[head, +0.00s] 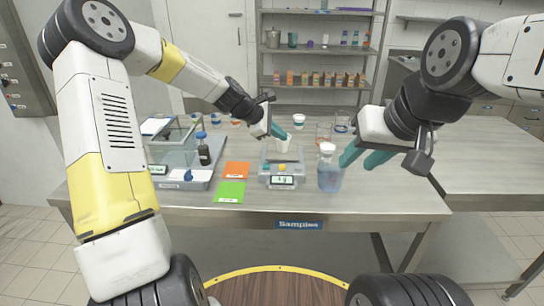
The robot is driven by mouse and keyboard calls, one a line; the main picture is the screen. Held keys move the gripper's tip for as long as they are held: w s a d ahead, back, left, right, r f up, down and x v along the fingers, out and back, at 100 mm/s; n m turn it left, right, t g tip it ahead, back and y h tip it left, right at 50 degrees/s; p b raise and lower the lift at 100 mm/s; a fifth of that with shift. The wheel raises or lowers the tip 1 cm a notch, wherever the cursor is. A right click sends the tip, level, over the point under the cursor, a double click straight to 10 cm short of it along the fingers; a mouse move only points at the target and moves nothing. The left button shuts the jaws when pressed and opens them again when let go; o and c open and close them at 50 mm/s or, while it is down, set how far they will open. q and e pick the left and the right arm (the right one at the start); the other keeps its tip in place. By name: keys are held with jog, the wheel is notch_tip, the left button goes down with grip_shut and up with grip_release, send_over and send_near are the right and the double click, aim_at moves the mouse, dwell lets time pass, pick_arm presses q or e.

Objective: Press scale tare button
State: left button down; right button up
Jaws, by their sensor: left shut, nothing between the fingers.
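The small grey scale (269,155) stands near the table's front, its lit display (283,180) facing me. A yellow button (282,167) sits just above the display, with a small teal spot (266,166) to its left. A white cup (284,145) is at the back of the scale. My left gripper (279,133) is shut, with its teal fingers beside the cup's top, above and behind the buttons. Whether it touches the cup is unclear. My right gripper (362,158) is open and empty, its teal fingers apart, just right of a blue-liquid bottle (328,176).
Green (230,191) and orange (237,169) cards lie left of the scale. A glass-sided balance (165,145) and dark bottle (204,153) stand further left. Glass beakers (342,122) stand behind the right gripper. The table (400,200) is clear at front right.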

aim_at(280, 167)
pick_arm(q)
jog(key=shift+f, duration=4.45)
jog(key=shift+f, duration=0.1)
jog(key=shift+f, duration=0.3)
jog(key=shift+f, duration=0.5)
jog(key=shift+r, duration=0.9)
